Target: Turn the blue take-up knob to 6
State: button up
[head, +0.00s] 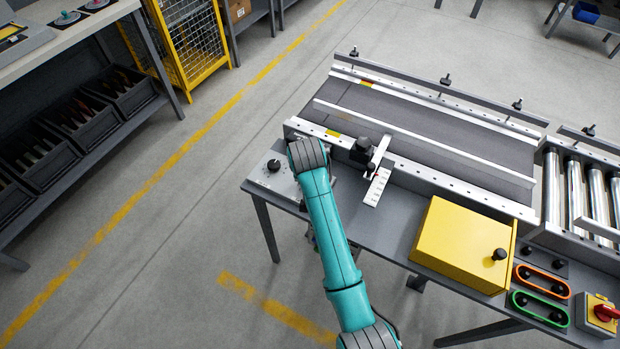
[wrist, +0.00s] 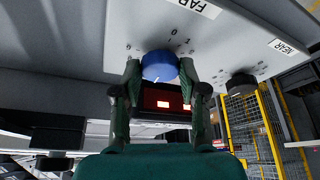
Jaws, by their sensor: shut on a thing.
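The blue take-up knob (wrist: 158,66) sits on a light grey panel (wrist: 120,25) in the wrist view. My gripper (wrist: 160,72) has one finger on each side of the knob and is shut on it. A small white mark shows on the knob's lower edge in this view. Scale marks and digits, among them 0 and 1, are printed around it, but most are too small or hidden to read, so I cannot tell the setting. In the head view, my arm covers the blue knob and my gripper.
In the head view, a conveyor (head: 430,120), a yellow box (head: 462,245) and a red switch (head: 605,312) stand to the right. Open floor lies left.

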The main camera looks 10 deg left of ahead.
dwell(0.3)
jog(key=o, duration=1.1)
jog(key=shift+o, duration=0.2)
jog(key=v, duration=1.2)
jog(key=shift+a, duration=0.15)
